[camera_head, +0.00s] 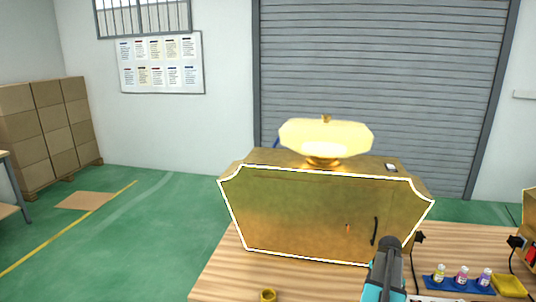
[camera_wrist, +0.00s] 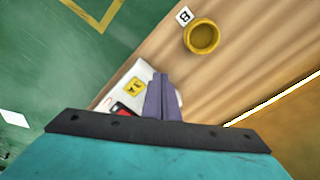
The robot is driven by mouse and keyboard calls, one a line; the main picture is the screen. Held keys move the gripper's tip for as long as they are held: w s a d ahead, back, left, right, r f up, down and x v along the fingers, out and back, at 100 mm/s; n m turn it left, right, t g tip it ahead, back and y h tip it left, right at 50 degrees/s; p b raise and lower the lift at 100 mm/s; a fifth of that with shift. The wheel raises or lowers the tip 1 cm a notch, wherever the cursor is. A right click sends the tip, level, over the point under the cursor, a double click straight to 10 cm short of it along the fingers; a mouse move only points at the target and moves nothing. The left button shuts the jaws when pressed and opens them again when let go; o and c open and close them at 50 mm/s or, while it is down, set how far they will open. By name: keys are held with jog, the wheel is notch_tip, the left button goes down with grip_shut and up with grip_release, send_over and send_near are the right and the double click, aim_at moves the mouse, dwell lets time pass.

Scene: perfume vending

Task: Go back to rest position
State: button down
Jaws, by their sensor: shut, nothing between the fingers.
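My gripper (camera_wrist: 160,98) shows in the wrist view with its grey-purple fingers together and nothing between them. It points over the wooden table (camera_wrist: 235,28). In the head view, part of my teal and dark grey arm rises at the lower right, in front of the gold machine (camera_head: 300,215); I cannot make out the fingertips there. The golden machine has a white-edged front panel and a pale yellow bowl-shaped top (camera_head: 325,138).
A small gold cup (camera_head: 268,295) stands at the table's front; it also shows in the wrist view (camera_wrist: 202,37) beside a tag marked 8. A blue tray (camera_head: 455,287) with three small bottles is at right, next to a yellow item (camera_head: 508,286). Green floor at left is open.

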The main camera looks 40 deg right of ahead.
jog(key=w+a+f+n, duration=0.1)
jog(key=w+a, duration=0.3)
jog(key=w+a+f+n, duration=0.1)
jog(key=w+a+n, duration=0.1)
jog(key=w+a, duration=0.2)
jog(key=w+a+n, duration=0.2)
jog(key=w+a, duration=0.3)
jog(key=shift+a+f, duration=0.1)
jog(key=shift+f, duration=0.3)
jog(key=w+a+f+n, duration=0.1)
jog(key=w+a+n, duration=0.25)
jog(key=a, duration=0.65)
jog(key=w+a+f+n, duration=0.2)
jog(key=w+a+n, duration=0.15)
jog(key=a, duration=0.65)
jog(key=w+a+f+n, duration=0.1)
jog(key=w+a+n, duration=0.25)
jog(key=a, duration=0.65)
jog(key=s+a+f+n+y, duration=0.15)
jog(key=a+n, duration=0.35)
jog(key=a, duration=1.1)
jog(key=s+f+g+b, duration=0.5)
jog(key=s+f+b, duration=0.1)
jog(key=s+f, duration=1.9)
jog(key=shift+s+a, duration=0.25)
jog(key=shift+s, duration=0.2)
jog(key=shift+h, duration=0.25)
